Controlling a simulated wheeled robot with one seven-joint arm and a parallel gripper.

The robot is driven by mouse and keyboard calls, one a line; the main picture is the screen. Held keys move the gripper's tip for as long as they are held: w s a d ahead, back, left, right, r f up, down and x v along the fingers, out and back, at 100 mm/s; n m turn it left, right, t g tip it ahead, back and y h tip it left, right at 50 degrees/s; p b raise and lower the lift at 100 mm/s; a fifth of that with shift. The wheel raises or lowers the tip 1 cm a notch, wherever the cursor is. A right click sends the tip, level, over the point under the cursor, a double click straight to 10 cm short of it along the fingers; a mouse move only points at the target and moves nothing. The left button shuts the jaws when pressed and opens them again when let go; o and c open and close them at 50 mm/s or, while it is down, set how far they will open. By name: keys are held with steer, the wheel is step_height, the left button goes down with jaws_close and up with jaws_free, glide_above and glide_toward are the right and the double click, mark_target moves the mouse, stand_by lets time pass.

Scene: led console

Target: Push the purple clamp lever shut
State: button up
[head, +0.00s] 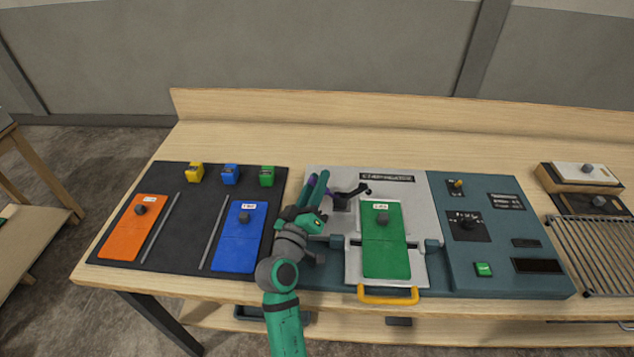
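The purple clamp lever (310,182) shows as a small purple piece at the left edge of the console's light plate, mostly hidden behind my gripper. A dark clamp arm (350,193) extends right from the same spot, towards the top of the green board. My green gripper (321,182) is over the left edge of the console with its fingers pointing away from me, right beside the purple piece. I cannot tell whether they touch. The fingers overlap in this view, so I cannot tell whether they are open or shut. I see nothing held.
The green board (385,258) lies on the light plate behind a yellow handle (388,299). A blue control panel (500,258) is to the right, beside a wire rack (597,258). A black mat (183,222) with orange and blue boards lies left. The table behind the console is clear.

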steer(key=shift+r, duration=0.1)
steer(key=shift+r, duration=0.3)
step_height(320, 180, up, 3)
steer(key=shift+f, duration=0.2)
steer(key=s+r, duration=0.9)
steer(key=s, duration=0.5)
steer(key=shift+r, duration=0.3)
steer(key=shift+w, duration=0.1)
